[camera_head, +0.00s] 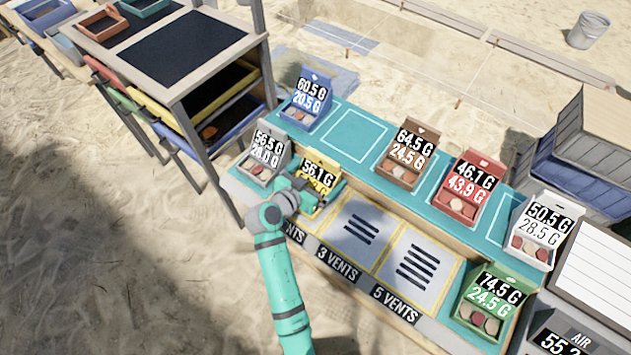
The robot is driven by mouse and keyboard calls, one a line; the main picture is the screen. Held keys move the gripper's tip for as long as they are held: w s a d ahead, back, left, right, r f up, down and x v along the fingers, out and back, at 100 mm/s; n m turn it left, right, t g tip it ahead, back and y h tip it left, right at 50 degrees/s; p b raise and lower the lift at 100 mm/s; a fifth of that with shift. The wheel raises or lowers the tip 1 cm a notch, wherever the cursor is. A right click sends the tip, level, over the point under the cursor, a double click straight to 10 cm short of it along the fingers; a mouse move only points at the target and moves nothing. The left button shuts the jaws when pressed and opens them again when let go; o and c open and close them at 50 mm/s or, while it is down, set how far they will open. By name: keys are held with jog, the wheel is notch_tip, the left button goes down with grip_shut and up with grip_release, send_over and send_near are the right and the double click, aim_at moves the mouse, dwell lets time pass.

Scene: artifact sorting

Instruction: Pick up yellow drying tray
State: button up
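A small yellow tray (323,163) with a display reading 56.1 G stands at the front left of the teal table. My gripper (316,197) is at the front of this tray, and my teal arm reaches up to it from the bottom. The gripper covers the lower part of the tray and its second reading. The fingers are too small and overlapped to tell whether they are open or shut, or whether they touch the tray.
A grey tray (259,170) stands close on the left, a blue one (305,121) behind. Brown (398,175), red (459,206), white (535,253) and green (480,317) trays stand to the right. Vent panels (361,233) lie bare at the front. A shelf rack (187,51) is at upper left.

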jog(key=shift+w+d+f, duration=0.15)
jog(key=shift+w+d, duration=0.15)
jog(key=c, duration=1)
jog(key=shift+o, duration=0.3)
